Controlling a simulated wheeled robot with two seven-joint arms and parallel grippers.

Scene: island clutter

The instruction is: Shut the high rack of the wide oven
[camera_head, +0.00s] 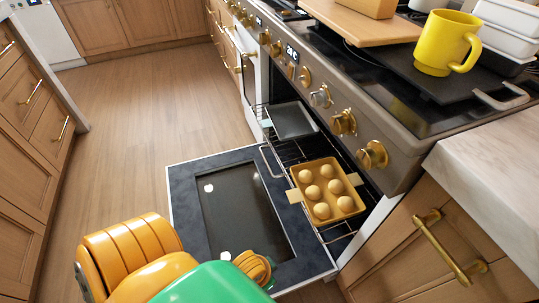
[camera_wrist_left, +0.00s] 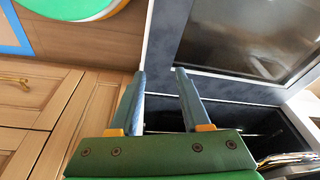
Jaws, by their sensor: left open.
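The wide oven (camera_head: 318,97) stands at the right with its dark door (camera_head: 184,200) folded down flat. A wire rack (camera_head: 293,153) sticks out of the oven over the door. On it lie a grey pan (camera_head: 292,121) and a tan tray (camera_head: 325,220) holding several round buns. In the wrist view my left gripper (camera_wrist_left: 160,73) is open, with nothing between its fingers. Its fingers appear close to the edge of the door (camera_wrist_left: 203,45); contact cannot be told. In the head view my arm hides the gripper. Shiny metal bars show at the wrist view's lower right.
Wooden cabinets stand at the left (camera_head: 32,95) and right of the oven (camera_head: 425,245). The wooden floor (camera_head: 120,125) between them is clear. A yellow mug (camera_head: 440,45) and a wooden board (camera_head: 350,22) sit on the stove top. Brass knobs stick out of the oven front.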

